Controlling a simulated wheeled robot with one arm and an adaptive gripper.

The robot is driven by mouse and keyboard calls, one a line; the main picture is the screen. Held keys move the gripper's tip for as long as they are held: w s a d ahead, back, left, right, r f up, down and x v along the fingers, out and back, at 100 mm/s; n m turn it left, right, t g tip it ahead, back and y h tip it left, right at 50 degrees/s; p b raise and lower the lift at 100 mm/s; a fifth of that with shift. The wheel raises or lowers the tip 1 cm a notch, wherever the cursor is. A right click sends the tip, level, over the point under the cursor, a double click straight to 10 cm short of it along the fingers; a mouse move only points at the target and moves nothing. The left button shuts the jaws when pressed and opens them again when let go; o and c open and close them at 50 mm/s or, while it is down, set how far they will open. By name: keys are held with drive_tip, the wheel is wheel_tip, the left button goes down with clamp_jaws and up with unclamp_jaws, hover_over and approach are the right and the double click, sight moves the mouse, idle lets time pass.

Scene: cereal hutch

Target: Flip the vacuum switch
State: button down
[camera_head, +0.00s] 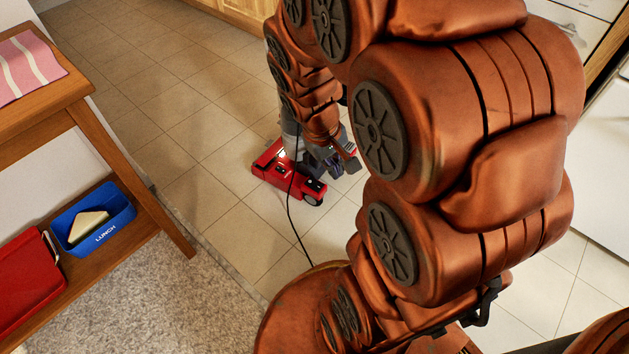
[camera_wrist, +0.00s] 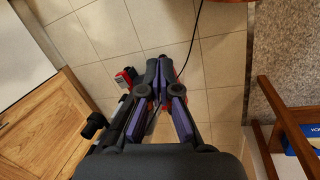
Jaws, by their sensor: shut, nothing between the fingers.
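The red vacuum (camera_head: 275,171) stands on the tiled floor near the middle of the head view. Its low red base shows to the left of and below my gripper (camera_head: 345,165). My arm hides much of its upper part. In the wrist view, a small red part of the vacuum (camera_wrist: 125,77) shows to the left of my gripper (camera_wrist: 158,65), and more red shows behind the fingers. The fingers point down and are shut with nothing between them. I cannot tell whether they touch the vacuum. I cannot make out the switch in either view.
A black cord (camera_head: 292,222) runs across the tiles towards my base. A wooden shelf (camera_head: 160,226) on the left holds a blue lunch box (camera_head: 115,231) and a red tray (camera_head: 30,281). Wooden cabinets (camera_wrist: 45,128) stand left in the wrist view. Tiles left of the vacuum are clear.

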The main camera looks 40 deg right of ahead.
drive_tip(key=w+d+f+n+t, duration=0.1)
drive_tip(key=w+d+f+t, duration=0.1)
drive_tip(key=w+d+f, duration=0.7)
drive_tip(key=w+d+f+n+t, duration=0.2)
drive_tip(key=w+d+f+t, duration=0.1)
drive_tip(key=w+d+f, duration=0.55)
wheel_tip(320, 180, down, 14)
drive_tip(key=a+n+t+y+b, duration=0.1)
drive_tip(key=a+t+y, duration=0.1)
drive_tip(key=t+y, duration=0.3)
drive_tip(key=shift+s+a+n+t+y+b, duration=0.15)
drive_tip(key=shift+s+n+t+y+b, duration=0.2)
drive_tip(key=shift+y, duration=0.35)
drive_tip(key=shift+f, duration=0.1)
